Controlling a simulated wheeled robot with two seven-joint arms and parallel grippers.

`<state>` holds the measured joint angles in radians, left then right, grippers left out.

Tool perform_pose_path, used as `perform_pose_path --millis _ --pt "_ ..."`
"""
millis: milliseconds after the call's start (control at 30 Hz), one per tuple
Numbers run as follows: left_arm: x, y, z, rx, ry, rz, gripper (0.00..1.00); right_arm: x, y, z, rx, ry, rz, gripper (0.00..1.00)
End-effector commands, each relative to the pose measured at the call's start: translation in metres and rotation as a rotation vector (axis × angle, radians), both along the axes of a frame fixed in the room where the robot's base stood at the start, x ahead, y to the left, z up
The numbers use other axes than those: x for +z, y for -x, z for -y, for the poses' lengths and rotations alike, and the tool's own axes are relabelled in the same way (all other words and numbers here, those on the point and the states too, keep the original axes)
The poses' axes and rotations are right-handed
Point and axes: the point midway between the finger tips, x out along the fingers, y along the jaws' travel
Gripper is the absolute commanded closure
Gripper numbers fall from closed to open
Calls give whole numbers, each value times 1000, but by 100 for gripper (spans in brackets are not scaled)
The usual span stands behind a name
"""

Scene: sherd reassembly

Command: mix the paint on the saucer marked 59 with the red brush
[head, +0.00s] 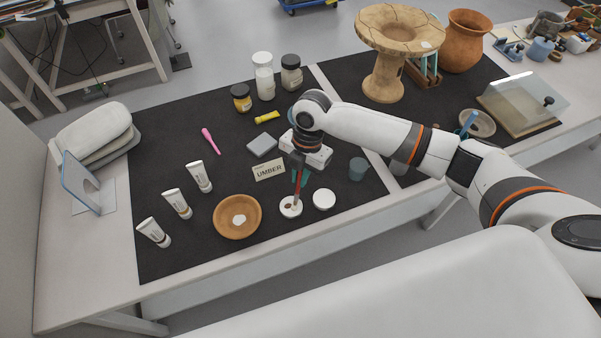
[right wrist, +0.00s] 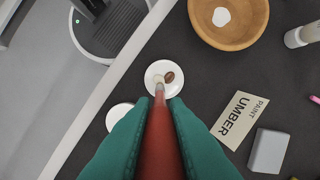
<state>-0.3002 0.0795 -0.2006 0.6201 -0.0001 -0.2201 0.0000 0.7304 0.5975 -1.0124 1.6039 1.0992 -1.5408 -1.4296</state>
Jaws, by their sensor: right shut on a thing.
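A small white saucer (head: 286,213) lies on the dark mat near the table's front edge. In the right wrist view the saucer (right wrist: 152,72) bears a brown paint dab (right wrist: 169,76) and a paler patch beside it. No number can be read on it. My right gripper (head: 300,172), with green fingers, is shut on the red brush (head: 297,191). The brush points down, and its tip is over the saucer, by the paint; I cannot tell whether it touches. In the right wrist view the brush (right wrist: 161,140) runs between the fingers. My left gripper is not in view.
A white round piece (head: 324,199) lies just right of the saucer. A wooden bowl (head: 222,219) stands left of it. An UMBER card (head: 269,170), a grey block (head: 262,143) and a grey-green cup (head: 358,169) are close. Several paint tubes (head: 177,204) lie further left.

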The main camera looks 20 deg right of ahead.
Motion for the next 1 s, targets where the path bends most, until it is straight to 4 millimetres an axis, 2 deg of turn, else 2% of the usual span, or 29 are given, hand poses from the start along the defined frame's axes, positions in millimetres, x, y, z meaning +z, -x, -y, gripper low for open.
perform_pose_path --millis 633,1000 --pt "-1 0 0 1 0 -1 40 -3 0 -1 1 -1 0 100" --pt "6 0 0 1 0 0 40 -3 4 -19 1 0 -1 100"
